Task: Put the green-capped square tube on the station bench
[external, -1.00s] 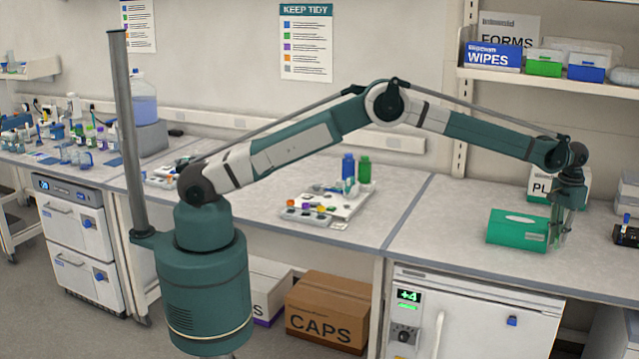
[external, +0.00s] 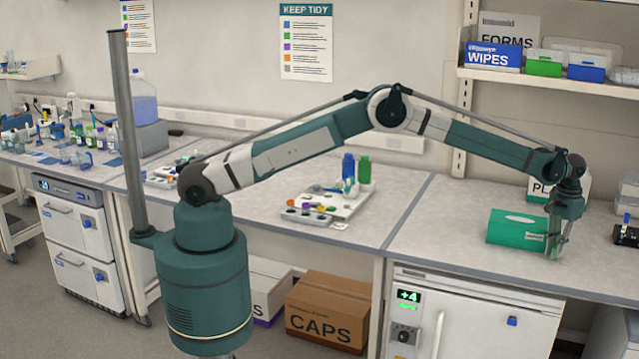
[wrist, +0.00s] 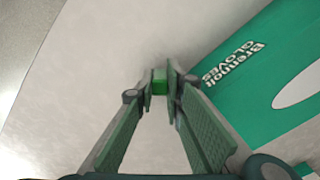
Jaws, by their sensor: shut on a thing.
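My gripper (external: 557,246) is low over the right-hand bench (external: 440,235), just right of a green glove box. In the wrist view my gripper (wrist: 160,85) has its fingers closed on the green-capped square tube (wrist: 160,84). Only the tube's green cap shows clearly between the fingertips; its body is hidden below. In the external view the tube is too small and covered by the fingers to make out. I cannot tell whether its bottom touches the bench.
The green glove box (external: 517,230) lies close beside my fingers. A dark rack (external: 627,234) stands at the right edge. A white tray (external: 345,205) with several caps and bottles is on the middle bench. Bench surface left of the glove box is clear.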

